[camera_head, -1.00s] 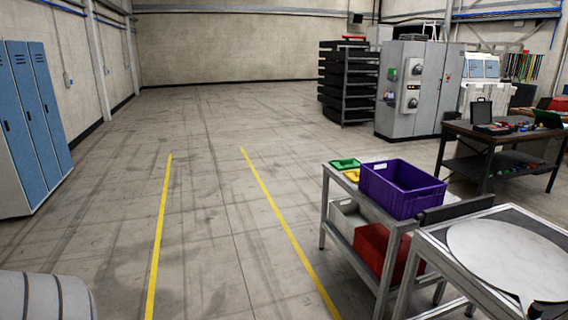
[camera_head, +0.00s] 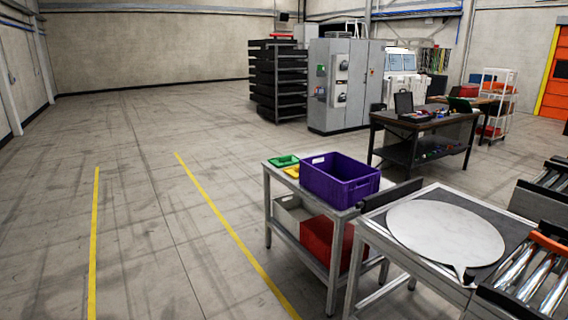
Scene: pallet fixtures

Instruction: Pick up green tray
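The small green tray (camera_head: 283,161) lies at the far left corner of the top of a grey metal cart (camera_head: 268,205). A small yellow tray (camera_head: 292,171) lies just in front of it. A large purple crate (camera_head: 340,183) stands to their right on the same top and partly hides the yellow tray. Neither of my grippers shows in the view.
A red bin (camera_head: 327,240) sits on the cart's lower shelf. A dark workbench (camera_head: 425,125) stands behind. The floor (camera_head: 150,210) on the left is clear.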

